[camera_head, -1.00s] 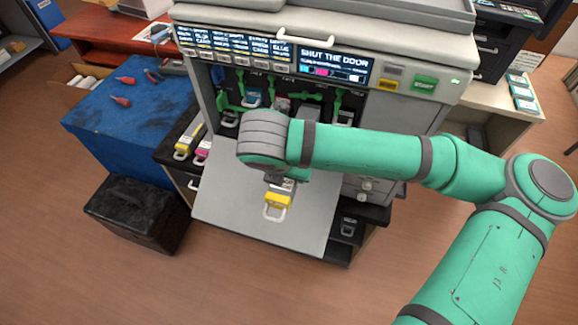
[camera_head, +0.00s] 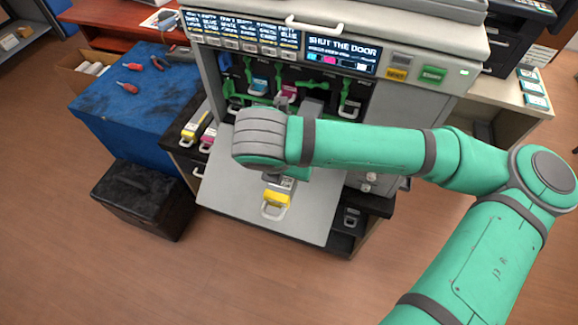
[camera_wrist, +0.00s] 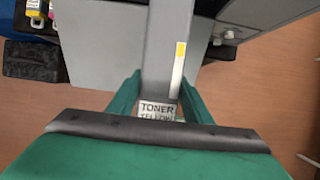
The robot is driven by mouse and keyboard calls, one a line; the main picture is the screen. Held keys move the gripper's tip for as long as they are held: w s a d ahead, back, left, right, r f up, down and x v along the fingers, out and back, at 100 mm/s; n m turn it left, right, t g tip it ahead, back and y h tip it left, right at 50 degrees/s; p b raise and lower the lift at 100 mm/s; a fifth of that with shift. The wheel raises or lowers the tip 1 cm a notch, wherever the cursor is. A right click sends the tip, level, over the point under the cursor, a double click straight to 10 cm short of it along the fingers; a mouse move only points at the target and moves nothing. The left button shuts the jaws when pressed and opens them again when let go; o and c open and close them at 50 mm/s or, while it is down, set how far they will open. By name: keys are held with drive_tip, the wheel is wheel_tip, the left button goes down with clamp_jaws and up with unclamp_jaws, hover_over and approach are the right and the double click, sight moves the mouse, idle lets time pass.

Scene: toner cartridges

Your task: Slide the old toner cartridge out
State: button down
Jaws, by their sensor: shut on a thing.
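The old toner cartridge (camera_head: 276,197) is a long grey body with a yellow end and a pale loop handle, lying over the printer's lowered grey door (camera_head: 230,195). In the head view my arm hides the fingers and the middle of the cartridge. The printer (camera_head: 435,50) stands behind with its bay open.
Cyan (camera_head: 258,86) and magenta (camera_head: 290,88) cartridges and green levers (camera_head: 315,85) show in the bay. Yellow (camera_head: 195,126) and magenta (camera_head: 209,138) cartridges lie left of the door. A black box (camera_head: 137,195) stands on the floor, which is clear in front.

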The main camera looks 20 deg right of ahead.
drive_tip(key=shift+s+a+r, duration=0.35)
drive_tip(key=shift+s+a, duration=0.1)
drive_tip(key=shift+s, duration=0.25)
drive_tip(key=shift+s+a+r, duration=0.35)
drive_tip(key=shift+s+a, duration=0.1)
drive_tip(key=shift+s, duration=0.25)
